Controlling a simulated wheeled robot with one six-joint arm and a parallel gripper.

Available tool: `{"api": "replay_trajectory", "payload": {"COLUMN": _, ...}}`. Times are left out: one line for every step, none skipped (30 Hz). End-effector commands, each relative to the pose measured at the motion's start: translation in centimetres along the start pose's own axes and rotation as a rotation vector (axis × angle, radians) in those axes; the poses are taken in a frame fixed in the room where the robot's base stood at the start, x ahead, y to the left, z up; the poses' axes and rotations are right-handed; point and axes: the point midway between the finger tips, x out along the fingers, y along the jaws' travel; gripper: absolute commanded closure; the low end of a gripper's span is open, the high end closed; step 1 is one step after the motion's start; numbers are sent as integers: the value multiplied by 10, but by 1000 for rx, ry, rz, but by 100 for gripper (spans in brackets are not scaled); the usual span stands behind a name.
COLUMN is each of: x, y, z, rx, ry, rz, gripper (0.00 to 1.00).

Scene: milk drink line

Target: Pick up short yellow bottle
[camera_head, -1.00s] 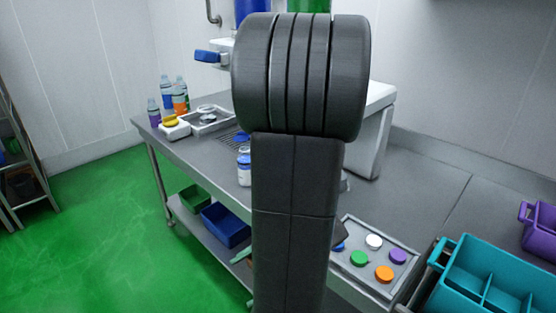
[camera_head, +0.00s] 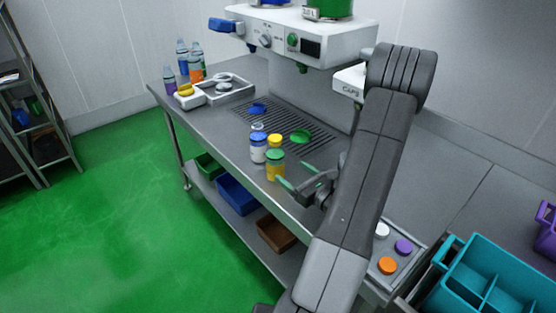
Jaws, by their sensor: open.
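A short yellow bottle (camera_head: 276,172) with a green top stands upright near the front edge of the steel table. A white and blue bottle (camera_head: 258,150) stands just behind it to the left. A yellow cap (camera_head: 275,140) shows right behind it; what is under that cap is mostly hidden. My gripper (camera_head: 297,175) is open, with green fingertips, just right of the yellow bottle. The nearer fingertip appears close to the bottle's lower right side; I cannot tell whether they touch. Nothing shows between the fingers.
A drip grate (camera_head: 325,153) with a green dish (camera_head: 300,136) lies behind, under the white machine (camera_head: 300,35). A cap tray (camera_head: 375,268) and teal crate (camera_head: 490,280) are at right.

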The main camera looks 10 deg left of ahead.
Motion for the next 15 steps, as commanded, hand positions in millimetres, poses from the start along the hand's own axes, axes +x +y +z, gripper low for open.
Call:
{"api": "replay_trajectory", "payload": {"x": 10, "y": 2, "z": 2, "rx": 0, "ry": 0, "rz": 6, "gripper": 21}}
{"api": "replay_trajectory", "payload": {"x": 16, "y": 2, "z": 2, "rx": 0, "ry": 1, "rz": 6, "gripper": 21}}
{"api": "replay_trajectory", "payload": {"x": 24, "y": 1, "z": 2, "rx": 0, "ry": 2, "rz": 6, "gripper": 21}}
{"api": "replay_trajectory", "payload": {"x": 29, "y": 2, "z": 2, "rx": 0, "ry": 1, "rz": 6, "gripper": 21}}
{"api": "replay_trajectory", "payload": {"x": 34, "y": 2, "z": 2, "rx": 0, "ry": 1, "rz": 6, "gripper": 21}}
{"api": "replay_trajectory", "payload": {"x": 41, "y": 2, "z": 2, "rx": 0, "ry": 1, "rz": 6, "gripper": 21}}
{"api": "replay_trajectory", "payload": {"x": 46, "y": 1, "z": 2, "rx": -1, "ry": 1, "rz": 5, "gripper": 21}}
{"api": "replay_trajectory", "payload": {"x": 50, "y": 1, "z": 2, "rx": -2, "ry": 2, "rz": 5, "gripper": 21}}
{"api": "replay_trajectory", "payload": {"x": 55, "y": 1, "z": 2, "rx": -1, "ry": 2, "rz": 5, "gripper": 21}}
{"api": "replay_trajectory", "payload": {"x": 57, "y": 1, "z": 1, "rx": -1, "ry": 2, "rz": 4, "gripper": 21}}
{"api": "replay_trajectory", "payload": {"x": 59, "y": 1, "z": 1, "rx": -1, "ry": 2, "rz": 4, "gripper": 21}}
{"api": "replay_trajectory", "payload": {"x": 62, "y": 1, "z": 1, "rx": -1, "ry": 2, "rz": 4, "gripper": 21}}
{"api": "replay_trajectory", "payload": {"x": 63, "y": 1, "z": 1, "rx": -1, "ry": 2, "rz": 4, "gripper": 21}}
{"api": "replay_trajectory", "payload": {"x": 64, "y": 1, "z": 1, "rx": -1, "ry": 2, "rz": 4, "gripper": 21}}
{"api": "replay_trajectory", "payload": {"x": 67, "y": 0, "z": 2, "rx": -1, "ry": 1, "rz": 4, "gripper": 21}}
